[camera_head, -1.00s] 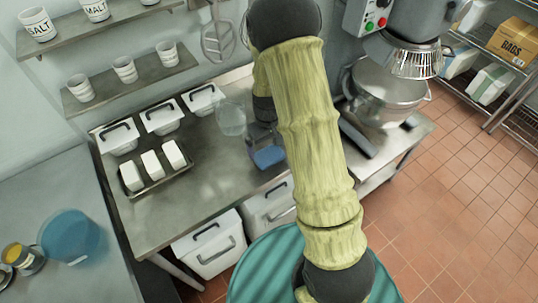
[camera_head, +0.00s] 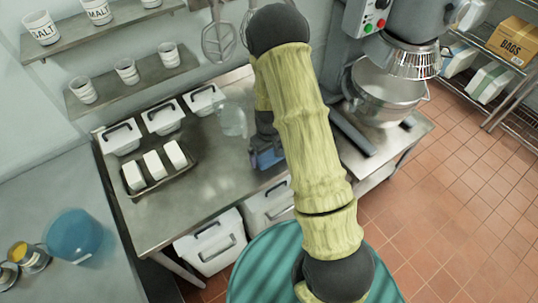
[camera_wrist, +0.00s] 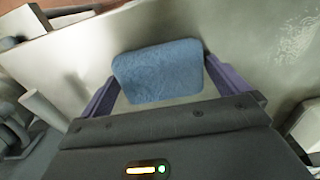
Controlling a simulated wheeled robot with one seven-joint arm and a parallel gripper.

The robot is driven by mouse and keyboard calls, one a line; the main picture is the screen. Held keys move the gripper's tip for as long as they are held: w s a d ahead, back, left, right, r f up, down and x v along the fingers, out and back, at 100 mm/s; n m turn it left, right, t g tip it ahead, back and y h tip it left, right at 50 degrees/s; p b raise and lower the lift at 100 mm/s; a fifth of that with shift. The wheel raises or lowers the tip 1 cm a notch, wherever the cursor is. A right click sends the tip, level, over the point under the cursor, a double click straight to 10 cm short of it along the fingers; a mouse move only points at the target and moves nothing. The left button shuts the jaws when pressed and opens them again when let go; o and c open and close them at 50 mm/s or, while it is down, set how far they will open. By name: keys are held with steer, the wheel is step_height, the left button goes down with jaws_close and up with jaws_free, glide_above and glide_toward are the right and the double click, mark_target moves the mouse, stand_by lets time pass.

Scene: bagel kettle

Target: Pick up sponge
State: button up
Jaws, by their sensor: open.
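The sponge (camera_wrist: 158,73) is a blue, flat, rounded rectangle. In the wrist view it lies on the metal table, between the two purple fingers of my gripper (camera_wrist: 161,70), with a narrow gap of table at its sides. My gripper is open and is not closed on it. In the head view a bit of the blue sponge (camera_head: 268,158) shows near the table's front edge, under the dark end of my arm. My arm hides part of it there, and the exact height of the fingers over the table is hard to tell.
On the metal table (camera_head: 160,218) a clear jug (camera_head: 232,120) stands behind the sponge. A dark tray with white blocks (camera_head: 153,163) and white lidded bins (camera_head: 163,118) are to the left. A large mixer (camera_head: 385,95) stands to the right.

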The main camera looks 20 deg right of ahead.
mark_target(269, 153)
stand_by(0.3)
steer(key=c, duration=0.8)
steer(key=shift+r, duration=0.1)
step_height(269, 153, up, 10)
steer(key=b, duration=0.2)
